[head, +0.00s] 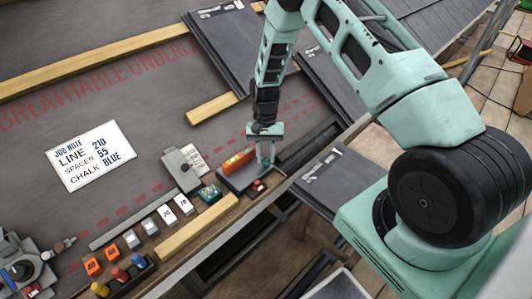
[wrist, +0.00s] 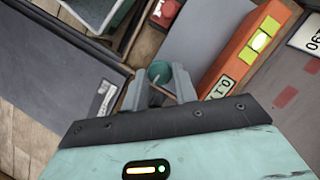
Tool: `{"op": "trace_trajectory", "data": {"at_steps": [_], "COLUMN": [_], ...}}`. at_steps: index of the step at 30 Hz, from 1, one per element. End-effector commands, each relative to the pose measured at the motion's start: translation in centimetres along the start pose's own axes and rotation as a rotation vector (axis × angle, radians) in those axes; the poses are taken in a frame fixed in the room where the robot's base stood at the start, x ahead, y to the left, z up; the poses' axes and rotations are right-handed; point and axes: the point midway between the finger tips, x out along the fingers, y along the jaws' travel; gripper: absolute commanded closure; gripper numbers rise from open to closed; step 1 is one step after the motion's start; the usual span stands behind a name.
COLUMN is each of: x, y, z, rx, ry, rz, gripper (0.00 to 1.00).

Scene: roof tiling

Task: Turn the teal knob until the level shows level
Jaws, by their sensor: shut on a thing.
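The teal knob (wrist: 160,72) sits between the fingertips of my gripper (wrist: 159,84) in the wrist view, and the jaws are shut on it. In the head view my gripper (head: 265,162) reaches down to the grey plate's right part, and the knob is mostly hidden there. The orange level (wrist: 240,58) lies on the grey plate (wrist: 200,35), right of the gripper in the wrist view. Its yellow-green vial (wrist: 260,41) is lit, but the bubble's exact place is unclear. A small display (wrist: 222,87) seems to begin with 0.1. The level also shows in the head view (head: 238,161).
A red button (wrist: 164,14) is near the plate's edge. A grey device (head: 182,168), a dark green box (head: 209,194) and several small tags and blocks line the roof's edge to the left. Dark tiles (head: 325,180) lie close on the right. A job note (head: 91,156) lies on the underlay.

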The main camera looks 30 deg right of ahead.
Motion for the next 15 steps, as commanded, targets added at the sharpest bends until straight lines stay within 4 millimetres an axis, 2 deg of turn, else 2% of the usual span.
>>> {"op": "trace_trajectory", "data": {"at_steps": [15], "x": [-0.10], "y": [-0.20], "z": [0.08], "rx": [-0.037], "ry": [0.000], "rz": [0.014], "gripper": [0.94]}}
